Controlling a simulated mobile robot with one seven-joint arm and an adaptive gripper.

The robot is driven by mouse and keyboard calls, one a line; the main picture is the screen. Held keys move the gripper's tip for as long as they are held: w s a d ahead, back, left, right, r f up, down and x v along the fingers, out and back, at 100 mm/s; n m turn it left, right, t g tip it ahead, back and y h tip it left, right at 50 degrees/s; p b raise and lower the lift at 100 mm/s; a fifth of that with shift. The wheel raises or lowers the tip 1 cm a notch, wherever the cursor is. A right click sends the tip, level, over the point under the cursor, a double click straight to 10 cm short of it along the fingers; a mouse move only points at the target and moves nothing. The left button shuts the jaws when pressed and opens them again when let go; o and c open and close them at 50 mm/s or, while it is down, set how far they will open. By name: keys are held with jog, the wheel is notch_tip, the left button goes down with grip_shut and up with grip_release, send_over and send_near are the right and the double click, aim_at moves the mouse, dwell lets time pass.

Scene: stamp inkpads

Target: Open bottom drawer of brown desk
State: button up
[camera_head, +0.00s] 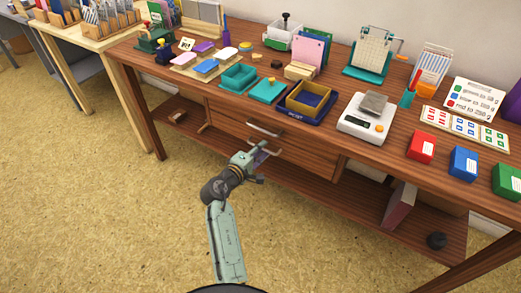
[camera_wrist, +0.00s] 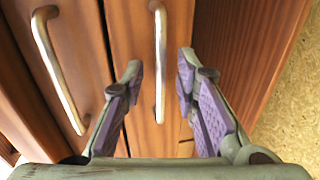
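The brown desk (camera_head: 225,103) has two stacked drawers with metal bar handles under its top. The upper handle (camera_head: 264,130) shows above my gripper (camera_head: 262,155), and the bottom handle is mostly hidden by it. In the wrist view, turned sideways, the bottom drawer's handle (camera_wrist: 160,65) lies between the open fingers of my gripper (camera_wrist: 160,75), with a gap on each side. The upper drawer's handle (camera_wrist: 60,75) is to the left. I cannot tell whether the fingertips reach past the bar. Both drawers look closed.
A lower shelf (camera_head: 350,192) runs beneath the drawers. The floor (camera_head: 110,215) in front is clear.

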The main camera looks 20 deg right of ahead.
jog(key=shift+w, duration=0.1)
jog(key=shift+c, duration=0.5)
grip_shut()
dwell(0.3)
